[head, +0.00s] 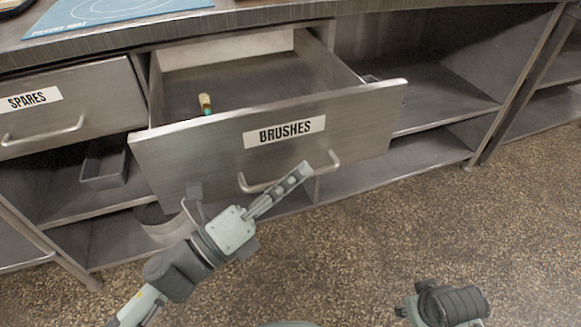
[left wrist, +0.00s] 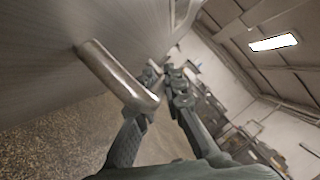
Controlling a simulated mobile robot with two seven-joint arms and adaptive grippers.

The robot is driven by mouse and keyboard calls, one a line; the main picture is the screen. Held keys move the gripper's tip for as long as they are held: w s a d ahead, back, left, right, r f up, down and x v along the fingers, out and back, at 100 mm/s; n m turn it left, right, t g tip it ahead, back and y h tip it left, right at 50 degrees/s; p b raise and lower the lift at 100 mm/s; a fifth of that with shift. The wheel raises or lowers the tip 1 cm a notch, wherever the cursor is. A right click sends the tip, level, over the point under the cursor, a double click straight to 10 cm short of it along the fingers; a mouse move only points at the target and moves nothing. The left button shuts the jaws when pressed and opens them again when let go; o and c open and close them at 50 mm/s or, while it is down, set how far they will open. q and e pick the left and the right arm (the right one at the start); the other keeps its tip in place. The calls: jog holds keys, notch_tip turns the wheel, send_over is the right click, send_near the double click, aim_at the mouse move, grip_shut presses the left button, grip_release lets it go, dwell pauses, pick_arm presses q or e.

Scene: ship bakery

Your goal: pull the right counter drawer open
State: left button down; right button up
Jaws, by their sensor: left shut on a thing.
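The right counter drawer, labelled BRUSHES (head: 360,125), stands pulled out from the counter in the head view, with its inside showing. A small tan and green item (head: 206,104) is inside it, near the front panel. The drawer's bar handle (head: 332,160) is on the lower front; it also shows in the left wrist view (left wrist: 112,75). My left gripper (head: 252,186) is at this handle and shut on it. In the left wrist view the handle's near end lies between the two fingers (left wrist: 158,112). My right gripper does not show; only part of my right arm appears at the bottom right.
A shut drawer labelled SPARES (head: 95,105) is at the left. A blue mat (head: 110,12) lies on the countertop. A grey bin (head: 103,172) sits on the shelf below. Open shelves (head: 430,95) are at the right. The speckled floor (head: 400,220) in front is clear.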

pick_arm(q)
jog(key=shift+s+d, duration=0.15)
jog(key=shift+s, duration=0.4)
jog(key=shift+s+d, duration=0.15)
jog(key=shift+s, duration=0.35)
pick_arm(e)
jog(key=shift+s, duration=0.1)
pick_arm(q)
jog(key=c, duration=1.6)
grip_release()
jog(key=shift+c, duration=0.2)
jog(key=shift+o, duration=0.2)
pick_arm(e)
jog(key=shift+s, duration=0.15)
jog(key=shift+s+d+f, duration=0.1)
pick_arm(q)
jog(key=v, duration=1.2)
